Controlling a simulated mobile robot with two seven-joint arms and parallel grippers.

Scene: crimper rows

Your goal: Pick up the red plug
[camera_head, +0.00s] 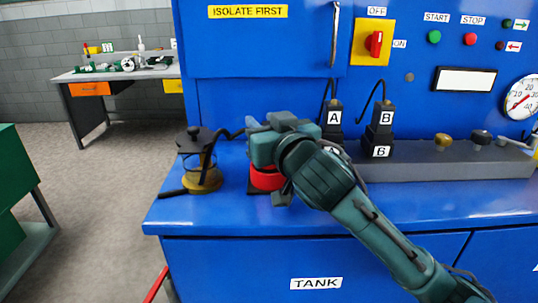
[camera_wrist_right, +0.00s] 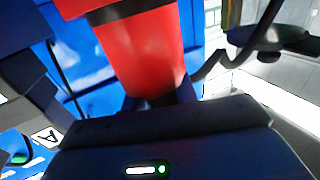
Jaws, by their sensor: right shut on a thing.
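The red plug (camera_head: 266,180) is at the left part of the blue bench top, under my right gripper (camera_head: 268,166). My right gripper is shut on the red plug, and its body hides the plug's upper part. In the right wrist view the red plug (camera_wrist_right: 145,55) is a large red cylinder with a dark band, close to my gripper. I cannot tell whether the plug touches the bench or is held just above it. My left gripper is not in view.
A dark-lidded glass pot (camera_head: 202,160) stands just left of the plug. The blue panel (camera_head: 265,55) rises behind. The bench's front left is clear.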

